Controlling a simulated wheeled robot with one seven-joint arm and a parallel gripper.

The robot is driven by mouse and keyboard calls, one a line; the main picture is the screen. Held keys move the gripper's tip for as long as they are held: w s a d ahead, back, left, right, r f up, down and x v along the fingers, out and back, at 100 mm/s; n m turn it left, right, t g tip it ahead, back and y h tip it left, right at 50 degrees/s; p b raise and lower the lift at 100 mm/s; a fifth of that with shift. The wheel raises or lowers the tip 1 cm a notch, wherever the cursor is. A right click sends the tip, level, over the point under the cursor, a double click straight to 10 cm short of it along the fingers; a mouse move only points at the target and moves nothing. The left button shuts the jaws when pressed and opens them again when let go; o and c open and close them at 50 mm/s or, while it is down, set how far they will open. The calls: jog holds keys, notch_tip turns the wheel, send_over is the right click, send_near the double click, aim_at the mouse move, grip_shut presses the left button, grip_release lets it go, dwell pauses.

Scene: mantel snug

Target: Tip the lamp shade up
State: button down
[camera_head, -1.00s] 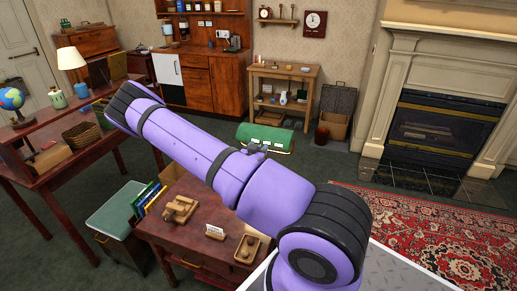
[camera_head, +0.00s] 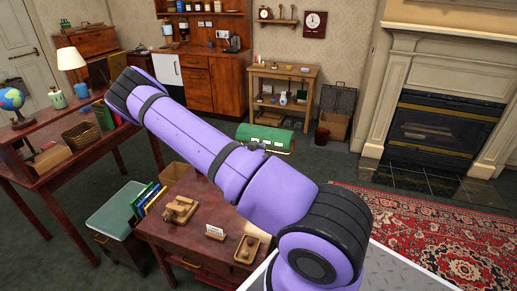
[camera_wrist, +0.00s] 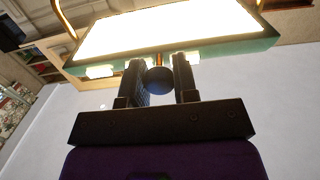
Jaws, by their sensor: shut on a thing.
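The lamp shade (camera_head: 262,136) is a long green half-cylinder with brass at its right end, seen beyond my purple arm in the head view. In the wrist view, the shade (camera_wrist: 262,43) shows its bright lit underside and green rim across the top, with a brass arm at each side. A dark round knob (camera_wrist: 159,80) hangs below the middle of the rim. My gripper (camera_wrist: 158,64) is shut on this knob, one finger on each side. My arm hides the gripper and the lamp's lower part in the head view.
A small red-brown desk (camera_head: 185,244) with wooden items stands in front of me. A longer desk (camera_head: 75,158) with a globe (camera_head: 11,98) and a table lamp (camera_head: 71,58) is at the left. A fireplace (camera_head: 437,130) and red rug (camera_head: 430,232) are at the right.

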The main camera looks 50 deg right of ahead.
aim_at(263, 134)
notch_tip(263, 134, up, 2)
jog(key=shift+d+r+g+y, duration=0.15)
jog(key=shift+g+y, duration=0.35)
jog(key=shift+y, duration=0.7)
jog(key=shift+w+d+r+g+y, duration=0.15)
jog(key=shift+r+g+y, duration=0.25)
jog(key=shift+r+y, duration=0.45)
jog(key=shift+d+r, duration=0.2)
jog(key=shift+r, duration=0.15)
jog(key=shift+w+r, duration=0.1)
jog(key=c, duration=0.9)
grip_release()
jog(key=v, duration=1)
jog(key=shift+a+r, duration=0.15)
jog(key=shift+a, duration=0.15)
